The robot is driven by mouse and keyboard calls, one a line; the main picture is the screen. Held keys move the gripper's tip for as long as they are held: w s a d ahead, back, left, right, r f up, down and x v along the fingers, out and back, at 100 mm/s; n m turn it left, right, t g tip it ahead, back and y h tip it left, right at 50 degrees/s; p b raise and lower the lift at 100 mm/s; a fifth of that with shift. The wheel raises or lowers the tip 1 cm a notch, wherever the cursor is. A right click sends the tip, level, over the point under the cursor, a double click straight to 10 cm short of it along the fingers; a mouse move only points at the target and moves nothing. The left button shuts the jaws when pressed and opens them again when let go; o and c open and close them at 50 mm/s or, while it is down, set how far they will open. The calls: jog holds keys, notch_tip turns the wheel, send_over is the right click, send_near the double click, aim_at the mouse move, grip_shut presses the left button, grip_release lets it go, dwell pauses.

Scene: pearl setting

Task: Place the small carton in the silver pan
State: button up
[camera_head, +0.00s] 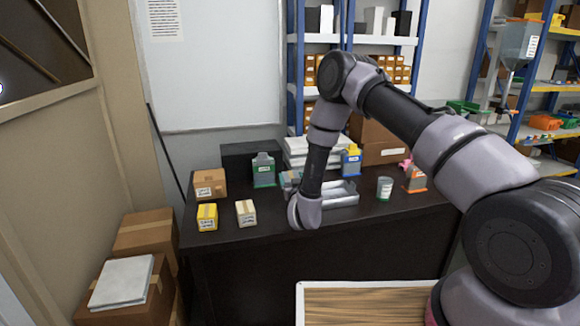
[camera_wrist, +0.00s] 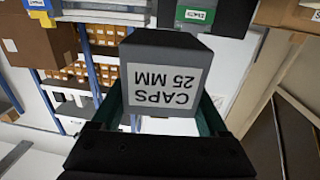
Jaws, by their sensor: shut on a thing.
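A small grey carton (camera_wrist: 158,52) with a white label reading "CAPS 25 MM" fills the middle of the wrist view. My gripper (camera_wrist: 161,100) is shut on it, with one dark green finger on each side. In the head view my forearm and wrist hang over the dark table and hide most of the gripper. A bit of grey-teal (camera_head: 289,179) shows left of the wrist; I cannot tell whether it is the finger or the carton. The silver pan (camera_head: 343,199) is on the table just right of my wrist, its left part hidden by the arm.
A yellow carton (camera_head: 207,217), a cream carton (camera_head: 246,213) and a brown box (camera_head: 209,184) stand at the left of the table (camera_head: 262,240).

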jog(key=s+d+r+m+h, duration=0.15)
jog(key=d+r, duration=0.25)
jog(key=d, duration=1.1)
jog(key=s+d+r+m+h, duration=0.1)
jog(key=s+d+r+h, duration=0.15)
jog(key=d, duration=1.25)
jog(key=w+a+f+n+y, duration=0.1)
jog(key=a+f, duration=0.1)
jog(key=a, duration=0.9)
jog(key=w+a+f+y, duration=0.1)
jog(key=a+f+y, duration=0.1)
jog(key=a, duration=0.9)
jog(key=w+a+f+n+y, duration=0.1)
jog(key=a+f, duration=0.2)
jog(key=a, duration=0.8)
jog(key=shift+w+a+n, duration=0.15)
jog(key=shift+a+n, duration=0.05)
jog(key=shift+n, duration=0.15)
jog(key=shift+f, duration=0.15)
notch_tip(320, 180, down, 10)
jog(key=shift+r, duration=0.25)
jog(key=shift+f, duration=0.1)
jog(key=shift+f, duration=0.15)
jog(key=o, duration=1.4)
